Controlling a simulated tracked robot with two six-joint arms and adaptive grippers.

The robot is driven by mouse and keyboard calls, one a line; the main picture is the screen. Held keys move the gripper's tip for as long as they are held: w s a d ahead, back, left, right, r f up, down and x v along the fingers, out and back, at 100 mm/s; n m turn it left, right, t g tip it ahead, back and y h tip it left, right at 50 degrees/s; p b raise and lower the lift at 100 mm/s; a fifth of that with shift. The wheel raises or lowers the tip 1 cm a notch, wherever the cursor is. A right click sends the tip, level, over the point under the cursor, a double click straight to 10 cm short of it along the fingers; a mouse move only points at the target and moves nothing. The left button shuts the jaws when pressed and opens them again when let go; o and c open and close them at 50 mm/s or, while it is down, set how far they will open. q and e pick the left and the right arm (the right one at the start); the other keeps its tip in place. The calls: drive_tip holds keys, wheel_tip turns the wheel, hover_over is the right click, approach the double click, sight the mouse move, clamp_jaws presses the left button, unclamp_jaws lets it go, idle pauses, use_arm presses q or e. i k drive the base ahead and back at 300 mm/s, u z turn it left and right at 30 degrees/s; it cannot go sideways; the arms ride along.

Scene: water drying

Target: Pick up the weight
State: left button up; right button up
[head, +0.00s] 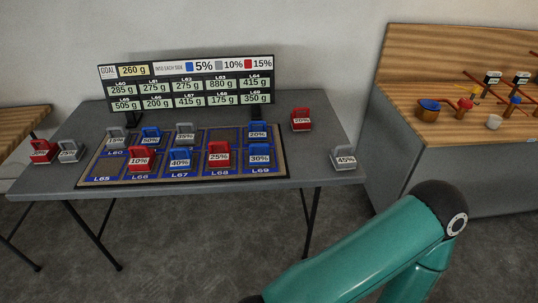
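Several handled weights with percent labels stand on a dark table (215,192). On the mat's back row are a grey weight (115,138), a blue 50% weight (151,138), a grey 35% weight (185,136) and a blue 20% weight (258,134). On its front row are a red 10% weight (140,161), a blue 40% weight (181,162), a red 25% weight (219,158) and a blue 30% weight (260,158). Off the mat are red (40,151) and grey (69,152) weights left, red (301,122) and grey 45% (345,160) right. Neither gripper shows.
The weights' mat (282,161) has labelled cells; one back-row cell looks empty. A display board (187,84) behind it reads goal 260 g. A wooden bench (475,122) with small items stands right. My teal arm link crosses the lower right, before the tables.

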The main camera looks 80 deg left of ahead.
sight(220, 156)
drive_tip(key=z, duration=0.25)
drive_tip(key=i, duration=0.65)
drive_tip(key=u, duration=1.95)
drive_tip(key=i, duration=0.35)
drive_tip(key=u, duration=3.05)
drive_tip(key=i, duration=1.05)
drive_tip(key=z, duration=0.7)
